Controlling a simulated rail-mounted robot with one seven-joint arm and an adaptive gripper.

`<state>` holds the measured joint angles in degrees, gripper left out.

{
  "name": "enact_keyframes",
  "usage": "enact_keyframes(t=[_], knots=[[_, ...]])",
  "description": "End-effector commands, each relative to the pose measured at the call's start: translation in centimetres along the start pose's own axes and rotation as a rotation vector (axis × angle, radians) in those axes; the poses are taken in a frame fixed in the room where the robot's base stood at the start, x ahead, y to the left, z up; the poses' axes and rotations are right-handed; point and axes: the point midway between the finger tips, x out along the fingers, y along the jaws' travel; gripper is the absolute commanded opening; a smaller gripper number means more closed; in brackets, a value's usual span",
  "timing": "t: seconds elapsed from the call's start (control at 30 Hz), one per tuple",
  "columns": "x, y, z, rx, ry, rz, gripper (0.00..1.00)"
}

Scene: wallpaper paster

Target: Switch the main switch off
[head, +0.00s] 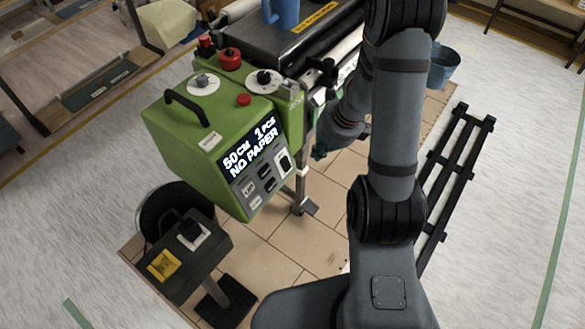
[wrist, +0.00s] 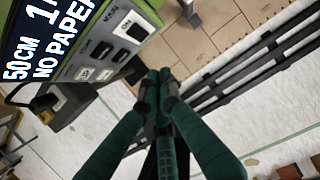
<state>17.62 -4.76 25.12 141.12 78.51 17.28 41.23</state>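The green machine (head: 190,130) has a lit display (head: 250,147) reading "50CM 1PCS NO PAPER". Below it is a grey control panel with a black rocker in a white frame (head: 285,161), which looks like the main switch. In the wrist view this rocker (wrist: 135,30) is at the upper middle, with small print beside it; its tilt is too small to tell. My gripper (wrist: 160,73) points toward the panel's right side, its fingertips together with nothing visible between them. It is apart from the rocker in the picture. In the head view my gripper (head: 320,152) is small and partly hidden.
Smaller black switches (wrist: 102,49) sit beside the rocker on the panel. A red button (head: 243,99) and dials are on the machine's top. A foot-pedal-like dark box (head: 190,255) stands in front. A black slatted rack (head: 455,170) lies right of my arm.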

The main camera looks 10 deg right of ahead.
Motion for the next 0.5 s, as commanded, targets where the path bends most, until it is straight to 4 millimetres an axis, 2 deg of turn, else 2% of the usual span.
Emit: enact_keyframes(t=[0.37, 0.5], knots=[[0.03, 0.13, 0.06, 0.017, 0.0, 0.002, 0.0], [0.87, 0.14, -0.01, 0.015, 0.0, 0.002, 0.0]])
